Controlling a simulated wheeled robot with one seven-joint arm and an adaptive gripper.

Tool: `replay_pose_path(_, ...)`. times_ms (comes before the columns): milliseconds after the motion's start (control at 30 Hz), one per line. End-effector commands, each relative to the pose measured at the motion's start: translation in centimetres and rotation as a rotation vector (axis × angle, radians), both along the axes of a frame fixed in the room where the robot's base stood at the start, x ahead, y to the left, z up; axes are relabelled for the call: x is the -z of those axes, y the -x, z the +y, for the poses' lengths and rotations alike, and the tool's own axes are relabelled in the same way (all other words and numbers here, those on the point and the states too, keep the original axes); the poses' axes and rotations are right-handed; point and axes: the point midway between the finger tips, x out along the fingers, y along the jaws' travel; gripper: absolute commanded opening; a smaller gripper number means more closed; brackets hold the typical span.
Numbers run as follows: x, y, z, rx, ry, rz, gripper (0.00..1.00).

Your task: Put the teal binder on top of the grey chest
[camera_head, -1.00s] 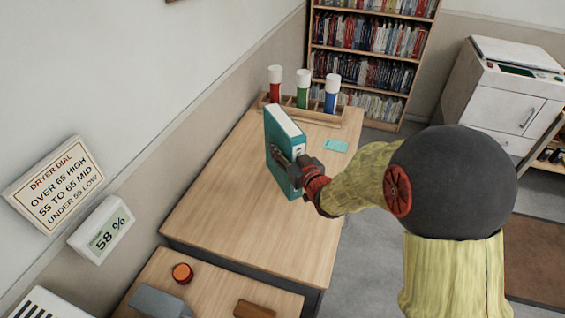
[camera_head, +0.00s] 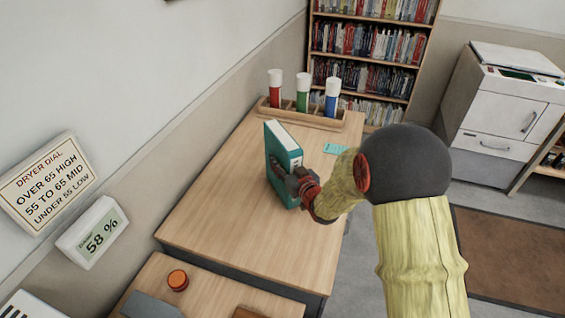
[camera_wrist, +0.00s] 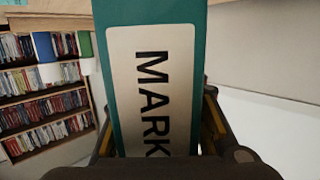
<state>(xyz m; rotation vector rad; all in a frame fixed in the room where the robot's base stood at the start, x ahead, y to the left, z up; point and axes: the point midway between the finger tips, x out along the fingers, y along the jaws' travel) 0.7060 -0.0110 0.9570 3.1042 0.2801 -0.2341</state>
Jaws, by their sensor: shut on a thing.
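The teal binder (camera_head: 284,150) stands upright above the middle of the wooden table. My gripper (camera_head: 291,182) is shut on its lower part. I cannot tell whether its bottom edge touches the table. In the wrist view the binder's spine (camera_wrist: 152,85) fills the centre, with a white label reading "MARK", and my gripper's fingers (camera_wrist: 155,135) lie on either side of it. I cannot make out a grey chest for certain in either view.
The wooden table (camera_head: 225,225) has bare room around the binder. A rack (camera_head: 300,117) with red, green and blue tubes stands at its far end, near a teal card (camera_head: 335,149). A lower table (camera_head: 215,295) in front holds an orange round object (camera_head: 178,280). A bookshelf (camera_head: 370,55) stands behind.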

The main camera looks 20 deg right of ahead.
Motion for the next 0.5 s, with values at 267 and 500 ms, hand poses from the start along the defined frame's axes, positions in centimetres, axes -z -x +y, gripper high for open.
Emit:
replay_pose_path(267,0.24,0.01,0.0,0.0,0.0,0.0,0.39)
replay_pose_path(500,0.18,0.01,0.0,0.0,0.0,0.0,0.53)
